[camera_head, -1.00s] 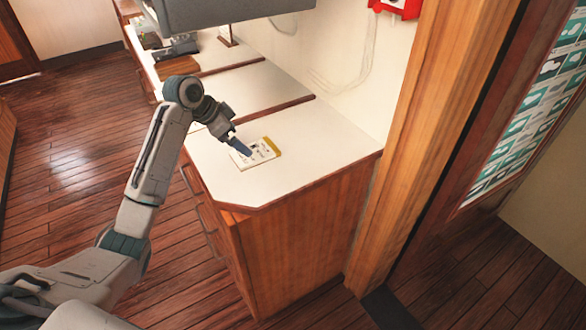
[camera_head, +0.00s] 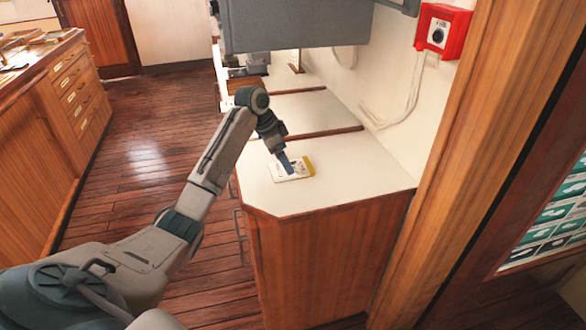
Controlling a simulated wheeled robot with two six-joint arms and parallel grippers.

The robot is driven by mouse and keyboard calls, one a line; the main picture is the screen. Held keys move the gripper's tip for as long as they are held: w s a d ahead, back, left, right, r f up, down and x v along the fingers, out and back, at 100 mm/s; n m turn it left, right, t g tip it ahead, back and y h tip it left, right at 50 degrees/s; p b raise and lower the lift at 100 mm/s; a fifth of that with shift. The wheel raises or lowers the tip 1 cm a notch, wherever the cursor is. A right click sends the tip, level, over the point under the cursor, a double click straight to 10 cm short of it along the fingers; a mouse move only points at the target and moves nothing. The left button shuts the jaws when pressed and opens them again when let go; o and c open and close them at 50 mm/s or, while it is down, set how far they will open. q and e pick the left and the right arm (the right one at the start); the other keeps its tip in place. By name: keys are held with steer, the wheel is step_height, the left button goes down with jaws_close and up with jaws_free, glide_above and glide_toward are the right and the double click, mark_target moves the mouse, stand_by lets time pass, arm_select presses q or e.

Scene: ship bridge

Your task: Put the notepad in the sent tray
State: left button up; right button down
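The notepad (camera_head: 296,170) is a small white pad with a yellow band along its right edge. My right gripper is not in view. I can make out no tray marked sent.
A grey box-shaped unit (camera_head: 297,24) hangs above the counter. A red wall box (camera_head: 443,31) is on the wall at right. A wooden post (camera_head: 455,150) stands right of the counter. A drawer cabinet (camera_head: 60,125) stands at left, with open wooden floor (camera_head: 150,150) between.

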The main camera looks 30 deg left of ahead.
arm_select(q)
steer(key=shift+p+x, duration=0.3)
steer(key=shift+x, duration=1.65)
steer(key=shift+d, duration=0.1)
steer(key=c, duration=1.1)
steer(key=shift+r, duration=0.15)
